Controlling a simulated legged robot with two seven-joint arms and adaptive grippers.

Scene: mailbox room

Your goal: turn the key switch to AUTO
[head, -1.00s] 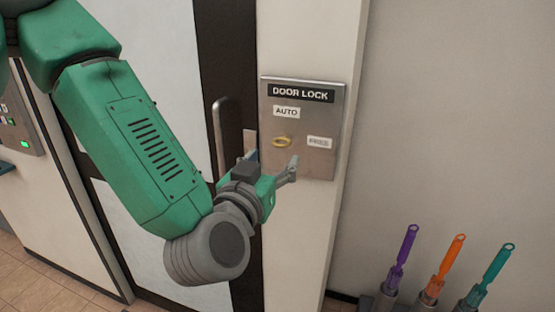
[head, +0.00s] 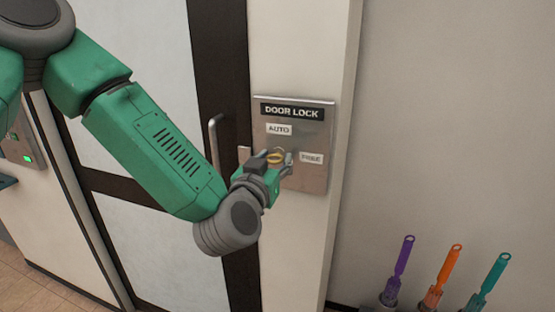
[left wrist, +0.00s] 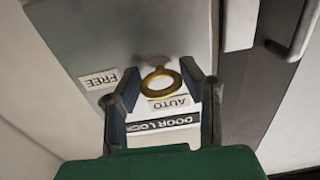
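The metal DOOR LOCK panel (head: 318,180) is on the wall right of the door. It carries an AUTO label (head: 279,129) above and a FREE label (head: 311,158) to the right. The gold ring-shaped key (head: 275,155) stands out of the panel near its middle. In the left wrist view the panel appears upside down, with the key (left wrist: 146,88) between the two fingers and the AUTO label (left wrist: 168,103) beside it. My left gripper (head: 275,159) is open, its fingers on either side of the key with visible gaps. My right gripper is not in view.
A door with a dark frame and a vertical handle (head: 215,140) is left of the panel. Purple (head: 402,260), orange (head: 447,265) and teal (head: 493,272) brushes stand in holders at lower right. Another panel with a green light (head: 27,158) is at far left.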

